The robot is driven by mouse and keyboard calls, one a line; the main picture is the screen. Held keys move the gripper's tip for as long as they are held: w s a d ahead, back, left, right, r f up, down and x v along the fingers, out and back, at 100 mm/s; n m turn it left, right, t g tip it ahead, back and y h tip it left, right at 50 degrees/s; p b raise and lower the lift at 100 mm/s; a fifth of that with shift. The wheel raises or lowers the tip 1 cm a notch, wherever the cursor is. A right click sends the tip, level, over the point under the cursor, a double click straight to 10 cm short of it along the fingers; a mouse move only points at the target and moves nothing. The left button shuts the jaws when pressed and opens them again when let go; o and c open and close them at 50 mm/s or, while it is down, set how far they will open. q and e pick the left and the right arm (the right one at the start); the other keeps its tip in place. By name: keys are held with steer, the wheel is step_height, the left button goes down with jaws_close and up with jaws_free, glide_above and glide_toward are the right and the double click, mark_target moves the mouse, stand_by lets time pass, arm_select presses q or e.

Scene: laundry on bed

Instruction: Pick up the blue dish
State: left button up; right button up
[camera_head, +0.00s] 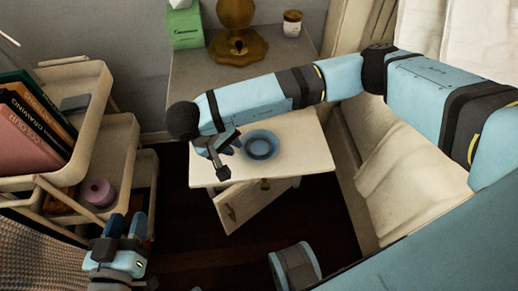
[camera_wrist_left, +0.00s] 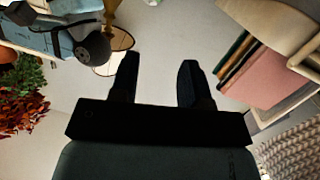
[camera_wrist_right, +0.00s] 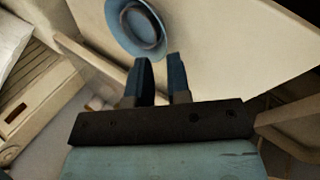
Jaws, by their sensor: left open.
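The blue dish (camera_head: 261,146) is a round, shallow dish lying upright on the pale top of a small cabinet (camera_head: 305,160). It also shows at the top of the right wrist view (camera_wrist_right: 133,42). My right gripper (camera_head: 226,150) is just left of the dish in the head view, apart from it. Its fingers (camera_wrist_right: 162,75) are partly open with nothing between them. My left gripper (camera_head: 126,226) is low at the left, far from the dish. Its fingers (camera_wrist_left: 157,80) are open and empty.
A cream shelf cart (camera_head: 120,150) with books (camera_head: 35,125) and a purple roll (camera_head: 98,192) stands at the left. A brass lamp (camera_head: 237,45), a green tissue box (camera_head: 185,28) and a candle jar (camera_head: 292,23) stand behind. The cabinet's door (camera_head: 245,204) hangs open.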

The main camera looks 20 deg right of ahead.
mark_target(244, 158)
steer(key=b+x, duration=0.1)
steer(key=x, duration=0.5)
steer(key=shift+a+f+b, duration=0.1)
steer(key=shift+f+b, duration=0.15)
steer(key=shift+b, duration=0.1)
jaws_close()
arm_select(q)
steer(key=r+t, duration=0.1)
steer(key=r, duration=0.1)
steer(key=d+r+h, duration=0.1)
steer(key=shift+w+d+r+t+h, duration=0.1)
steer(key=shift+d+r+t+h, duration=0.05)
steer(key=shift+r+t+h, duration=0.2)
